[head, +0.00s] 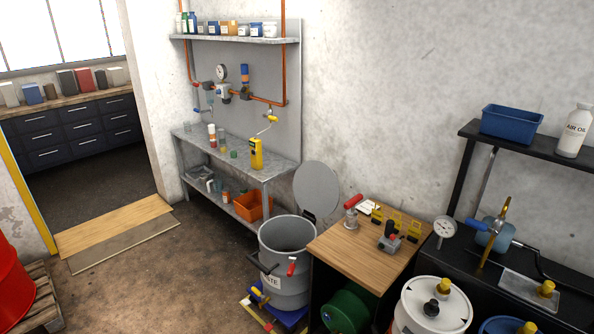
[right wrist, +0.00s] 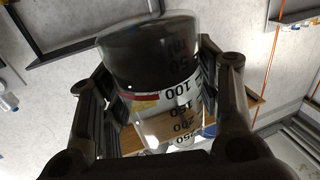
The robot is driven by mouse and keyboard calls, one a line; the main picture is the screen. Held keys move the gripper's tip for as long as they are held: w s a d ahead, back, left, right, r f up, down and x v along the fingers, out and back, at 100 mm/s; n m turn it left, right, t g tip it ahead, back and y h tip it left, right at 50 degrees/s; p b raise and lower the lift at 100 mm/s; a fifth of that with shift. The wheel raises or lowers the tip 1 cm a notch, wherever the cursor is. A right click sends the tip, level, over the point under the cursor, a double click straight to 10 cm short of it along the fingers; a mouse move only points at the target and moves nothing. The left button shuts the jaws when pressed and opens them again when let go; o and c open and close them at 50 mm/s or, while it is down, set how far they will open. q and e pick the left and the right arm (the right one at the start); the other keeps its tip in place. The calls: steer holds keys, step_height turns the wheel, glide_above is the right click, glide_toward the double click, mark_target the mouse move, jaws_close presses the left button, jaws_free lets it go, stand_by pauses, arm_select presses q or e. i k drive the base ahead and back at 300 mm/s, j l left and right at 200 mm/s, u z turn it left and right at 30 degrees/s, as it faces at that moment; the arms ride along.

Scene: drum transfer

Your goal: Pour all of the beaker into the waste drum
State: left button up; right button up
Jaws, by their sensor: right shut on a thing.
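The waste drum (head: 286,280) is a grey, open-topped drum with a white label, at the lower middle of the head view. Its round grey lid (head: 317,187) stands raised behind it. In the right wrist view, my right gripper (right wrist: 155,88) is shut around a clear graduated beaker (right wrist: 150,70), with a finger on either side. The beaker's markings show upside down, and the end by the 50 mark looks dark. I cannot tell its tilt or how much it holds. Neither gripper nor the beaker shows in the head view, so their distance from the drum is unclear.
A wooden-topped bench (head: 350,250) with small tools stands right of the drum. A white drum (head: 432,308) and a dark shelf unit (head: 530,148) are farther right. A grey metal bench (head: 200,146) stands at the wall. The floor (head: 165,270) left of the drum is clear.

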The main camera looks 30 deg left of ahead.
mark_target(280, 238)
steer(key=i+j, duration=0.2)
steer(key=j, duration=0.25)
steer(key=i+j, duration=0.2)
steer(key=j, duration=0.25)
steer(key=i+j+u, duration=0.1)
steer(key=j, duration=0.35)
steer(key=i+j, duration=0.55)
steer(key=j, duration=0.3)
steer(key=i+j, duration=0.15)
steer(key=j, duration=0.25)
steer(key=i+j+u, duration=0.1)
steer(key=j, duration=0.25)
steer(key=i+j, duration=0.15)
steer(key=j, duration=0.25)
steer(key=i+j+u, duration=0.1)
steer(key=i+j, duration=0.15)
steer(key=i, duration=0.2)
steer(key=i+j, duration=0.2)
steer(key=i, duration=0.25)
steer(key=u, duration=0.05)
